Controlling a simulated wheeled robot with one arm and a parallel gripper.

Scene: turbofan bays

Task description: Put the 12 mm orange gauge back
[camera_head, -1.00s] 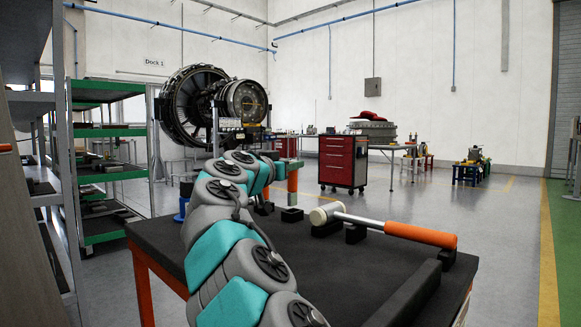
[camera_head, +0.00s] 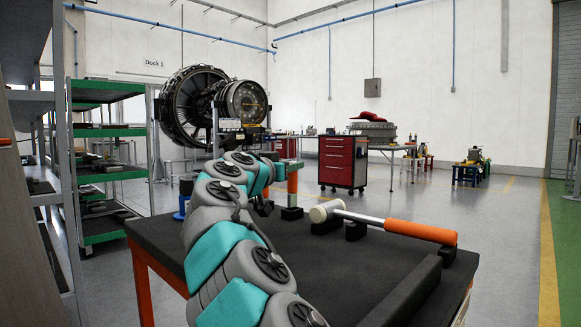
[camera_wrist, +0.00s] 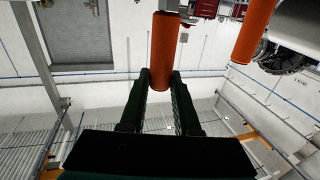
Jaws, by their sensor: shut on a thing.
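In the wrist view, my gripper (camera_wrist: 161,84) has its two dark green fingers on either side of one end of an orange cylinder, the gauge handle (camera_wrist: 163,45), and is shut on it. The rest of the gauge runs out past the top edge. In the head view, an upright orange cylinder (camera_head: 292,186) stands over a small black block (camera_head: 292,213), just right of the end of my arm. I cannot tell from this view whether it is the held gauge. My fingers are hard to make out there, and no size marking is readable.
A second orange cylinder (camera_wrist: 254,28) hangs in view right of the held one. A mallet with an orange handle (camera_head: 420,233) rests on black supports on the dark table (camera_head: 330,270). Green shelving (camera_head: 106,175) stands left; a red cabinet (camera_head: 342,163) stands behind.

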